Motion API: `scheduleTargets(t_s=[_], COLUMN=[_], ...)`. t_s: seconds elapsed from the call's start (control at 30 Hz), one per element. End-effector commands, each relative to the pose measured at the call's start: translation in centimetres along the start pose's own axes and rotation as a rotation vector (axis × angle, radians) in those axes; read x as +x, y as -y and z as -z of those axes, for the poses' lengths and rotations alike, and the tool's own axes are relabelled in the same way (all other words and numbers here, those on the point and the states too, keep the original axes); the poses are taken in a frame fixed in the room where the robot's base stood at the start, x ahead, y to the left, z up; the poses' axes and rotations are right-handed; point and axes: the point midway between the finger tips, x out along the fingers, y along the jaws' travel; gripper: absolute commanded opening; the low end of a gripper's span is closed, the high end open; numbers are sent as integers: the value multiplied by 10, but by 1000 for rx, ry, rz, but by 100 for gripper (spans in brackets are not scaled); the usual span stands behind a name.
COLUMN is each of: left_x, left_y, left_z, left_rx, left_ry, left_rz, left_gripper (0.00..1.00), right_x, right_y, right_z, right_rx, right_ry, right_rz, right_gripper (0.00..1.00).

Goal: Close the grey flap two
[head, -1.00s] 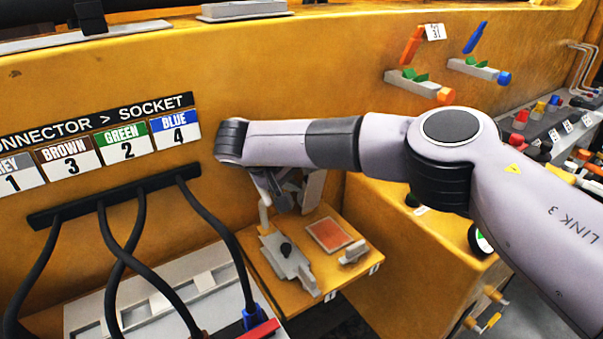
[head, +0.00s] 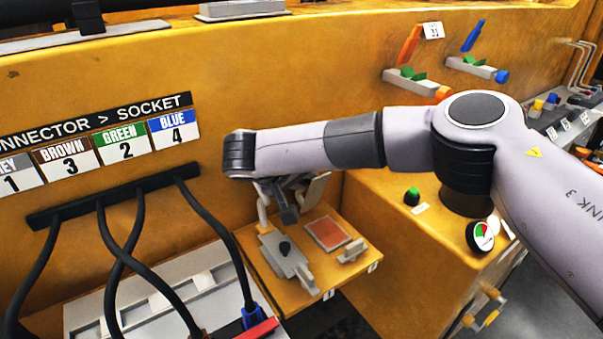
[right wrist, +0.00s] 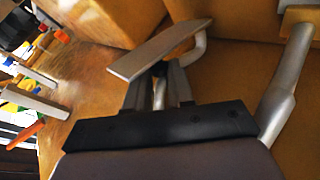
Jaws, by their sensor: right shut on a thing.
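A flat grey plate with a bent metal rod, which looks like the grey flap (right wrist: 160,50), stands tilted just beyond my fingers in the right wrist view. It also shows in the head view (head: 317,189), behind my gripper above the small yellow shelf. My right gripper (head: 289,212) points down over the back of that shelf. In the right wrist view its fingers (right wrist: 160,80) are closed around a thin metal piece just under the plate, which seems part of the flap. The grip itself is partly hidden. No number on the flap is readable. My left gripper is out of view.
The yellow shelf (head: 262,268) bears a grey clamp (head: 287,254) with a black knob and a reddish pad (head: 327,233). A light grey upright lever (head: 263,205) stands close left of my gripper. A gauge (head: 482,236) and green button (head: 411,196) lie under my arm. Black cables hang left.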

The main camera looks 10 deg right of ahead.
Motion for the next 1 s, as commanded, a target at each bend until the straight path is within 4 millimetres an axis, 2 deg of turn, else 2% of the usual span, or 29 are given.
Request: scheduleTargets(t_s=[0.2,0.6,1.0], left_x=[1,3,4], left_y=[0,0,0], left_z=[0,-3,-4], left_rx=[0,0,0], left_ry=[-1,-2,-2], left_rz=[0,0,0], left_gripper=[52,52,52], right_x=[-2,-2,0], right_y=[-2,-3,-3], right_z=[-12,-40,-52], right_rx=[77,75,73], right_ry=[-81,-73,-69], right_rz=[7,5,3], right_gripper=[0,0,0])
